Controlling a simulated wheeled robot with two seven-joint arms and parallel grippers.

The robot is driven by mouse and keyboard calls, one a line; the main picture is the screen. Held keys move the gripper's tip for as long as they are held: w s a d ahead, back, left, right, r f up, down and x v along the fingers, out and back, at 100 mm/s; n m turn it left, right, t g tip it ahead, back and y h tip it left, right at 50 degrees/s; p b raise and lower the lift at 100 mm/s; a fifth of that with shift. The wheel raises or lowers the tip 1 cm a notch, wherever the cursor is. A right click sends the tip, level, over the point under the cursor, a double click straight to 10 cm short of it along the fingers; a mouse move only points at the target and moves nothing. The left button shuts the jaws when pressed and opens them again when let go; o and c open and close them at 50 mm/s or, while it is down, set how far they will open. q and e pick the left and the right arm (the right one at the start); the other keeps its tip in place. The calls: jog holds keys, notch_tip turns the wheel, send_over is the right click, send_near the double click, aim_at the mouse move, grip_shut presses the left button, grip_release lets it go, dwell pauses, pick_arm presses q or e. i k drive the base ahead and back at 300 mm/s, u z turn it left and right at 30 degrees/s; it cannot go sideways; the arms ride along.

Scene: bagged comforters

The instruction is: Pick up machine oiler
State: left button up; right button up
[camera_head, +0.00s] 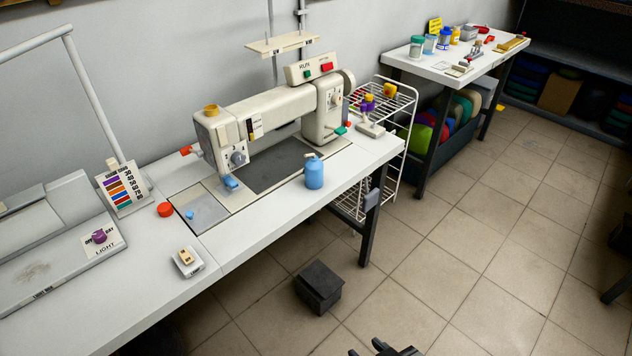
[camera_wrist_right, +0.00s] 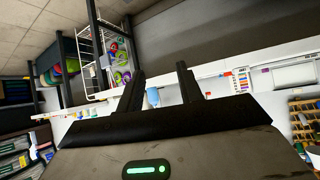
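The machine oiler appears to be the small blue bottle (camera_head: 314,172) with a pale spout. It stands upright near the front edge of the white sewing table (camera_head: 235,240), just in front of the sewing machine (camera_head: 270,115). My right gripper (camera_head: 380,348) shows only in part at the bottom edge of the head view, low and well apart from the bottle. In the right wrist view its two dark fingers (camera_wrist_right: 160,72) are spread with nothing between them. The blue bottle (camera_wrist_right: 153,97) shows beyond them, partly hidden. My left gripper is out of view.
A light switch box (camera_head: 187,261) and a red knob (camera_head: 166,209) lie on the table left of the bottle. A white wire rack (camera_head: 400,100) stands at the table's right end. A dark pedal box (camera_head: 318,286) is on the floor.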

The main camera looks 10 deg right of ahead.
aim_at(313, 170)
jog(key=u, duration=0.05)
jog(key=k, duration=1)
jog(key=z, duration=0.75)
jog(key=i, duration=1.05)
jog(key=u, duration=0.75)
jog(key=i, duration=0.75)
jog(key=u, duration=0.85)
